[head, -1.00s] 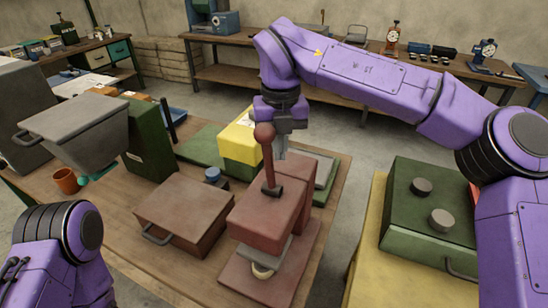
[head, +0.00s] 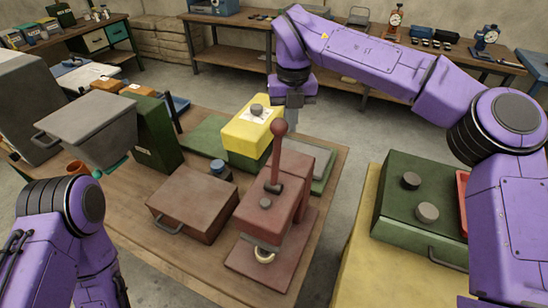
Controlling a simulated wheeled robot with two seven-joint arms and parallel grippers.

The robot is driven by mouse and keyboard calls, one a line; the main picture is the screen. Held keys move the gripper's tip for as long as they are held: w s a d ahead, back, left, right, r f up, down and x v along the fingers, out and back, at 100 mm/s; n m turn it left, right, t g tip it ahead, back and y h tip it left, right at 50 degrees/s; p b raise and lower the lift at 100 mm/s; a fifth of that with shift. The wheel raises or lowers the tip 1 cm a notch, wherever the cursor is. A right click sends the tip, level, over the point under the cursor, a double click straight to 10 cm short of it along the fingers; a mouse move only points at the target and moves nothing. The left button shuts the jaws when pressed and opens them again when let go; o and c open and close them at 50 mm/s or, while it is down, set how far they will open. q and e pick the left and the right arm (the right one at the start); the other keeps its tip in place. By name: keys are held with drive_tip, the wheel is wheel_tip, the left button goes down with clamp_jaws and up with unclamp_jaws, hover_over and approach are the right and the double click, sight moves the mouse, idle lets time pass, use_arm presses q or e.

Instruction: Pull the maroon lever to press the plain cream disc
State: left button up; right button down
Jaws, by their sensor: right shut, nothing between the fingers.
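The maroon lever (head: 277,150) stands nearly upright on the maroon press (head: 285,205), with a ball knob at its top. A pale cream disc (head: 264,256) shows at the front of the press, under its grey plate (head: 263,243); part of it is hidden, so I cannot tell whether it is plain. My right gripper (head: 291,120) is shut and empty, pointing down just behind and right of the knob in the picture. Whether it touches the lever cannot be told. My left arm comes in at the lower left, but its gripper is out of view.
A brown box (head: 193,207) with a handle lies left of the press. A yellow block (head: 252,135) stands behind it on a green base. A dark green box (head: 425,215) stands on a yellow table at the right. The floor gap between the tables is clear.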

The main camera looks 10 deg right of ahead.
drive_tip(key=shift+w+d+r+p, duration=0.15)
drive_tip(key=shift+r+p, duration=0.25)
drive_tip(key=shift+r, duration=0.55)
drive_tip(key=shift+w+d+r+p, duration=0.15)
drive_tip(key=shift+r+p, duration=0.25)
drive_tip(key=shift+r, duration=0.6)
drive_tip(key=shift+w+r+p, duration=0.2)
drive_tip(key=shift+r+p, duration=0.2)
drive_tip(key=shift+r, duration=0.55)
